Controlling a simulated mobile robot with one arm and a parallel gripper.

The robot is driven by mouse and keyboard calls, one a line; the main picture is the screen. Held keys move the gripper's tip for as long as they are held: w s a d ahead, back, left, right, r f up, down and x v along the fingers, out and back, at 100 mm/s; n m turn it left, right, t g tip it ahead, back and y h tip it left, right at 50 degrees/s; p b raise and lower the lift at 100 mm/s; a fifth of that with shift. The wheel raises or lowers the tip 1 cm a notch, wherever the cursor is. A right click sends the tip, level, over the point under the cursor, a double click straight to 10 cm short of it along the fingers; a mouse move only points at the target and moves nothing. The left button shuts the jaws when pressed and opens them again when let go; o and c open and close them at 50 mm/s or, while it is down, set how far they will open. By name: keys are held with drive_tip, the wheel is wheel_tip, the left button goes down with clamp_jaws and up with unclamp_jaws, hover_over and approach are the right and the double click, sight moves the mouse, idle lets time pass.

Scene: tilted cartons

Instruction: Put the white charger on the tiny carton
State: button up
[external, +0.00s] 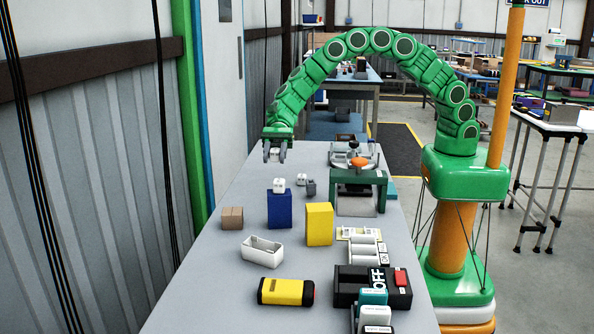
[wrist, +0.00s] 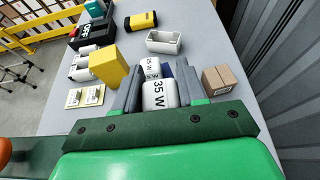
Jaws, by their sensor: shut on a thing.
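My gripper (external: 276,158) is shut on a white charger, held up above the far part of the table. In the wrist view the held white charger (wrist: 158,94) shows "35 W" between the fingers (wrist: 158,82). A small brown carton (external: 232,218) stands on the table, in front and to the left of my gripper; it also shows in the wrist view (wrist: 217,80). A second white charger (external: 279,185) sits on a blue box (external: 279,209); in the wrist view it reads "25 W" (wrist: 150,68). The blue box is mostly hidden there.
A yellow box (external: 319,224) stands right of the blue box. A white open tray (external: 262,251) and a yellow-black device (external: 287,292) lie nearer. A green fixture (external: 360,190) stands at the right. Another white block (external: 302,180) and a grey block (external: 311,188) are behind the boxes.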

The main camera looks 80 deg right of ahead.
drive_tip(key=a, duration=0.1)
drive_tip(key=a+r, duration=0.1)
drive_tip(key=a, duration=0.1)
drive_tip(key=shift+s+a, duration=0.15)
drive_tip(key=shift+a, duration=0.2)
hover_over(231, 214)
drive_tip(key=s+d, duration=0.2)
drive_tip(key=f, duration=0.6)
drive_tip(key=shift+s+a+f, duration=0.2)
drive_tip(key=shift+f, duration=0.05)
drive_tip(key=shift+w+a+f, duration=0.35)
drive_tip(key=shift+w+f, duration=0.25)
drive_tip(key=shift+f, duration=0.25)
drive_tip(key=shift+w+a+f, duration=0.35)
drive_tip(key=shift+w+f, duration=0.25)
drive_tip(key=shift+f, duration=0.2)
drive_tip(key=shift+w+f, duration=0.1)
drive_tip(key=shift+f, duration=1.5)
drive_tip(key=o, duration=1.1)
drive_tip(key=shift+f, duration=0.15)
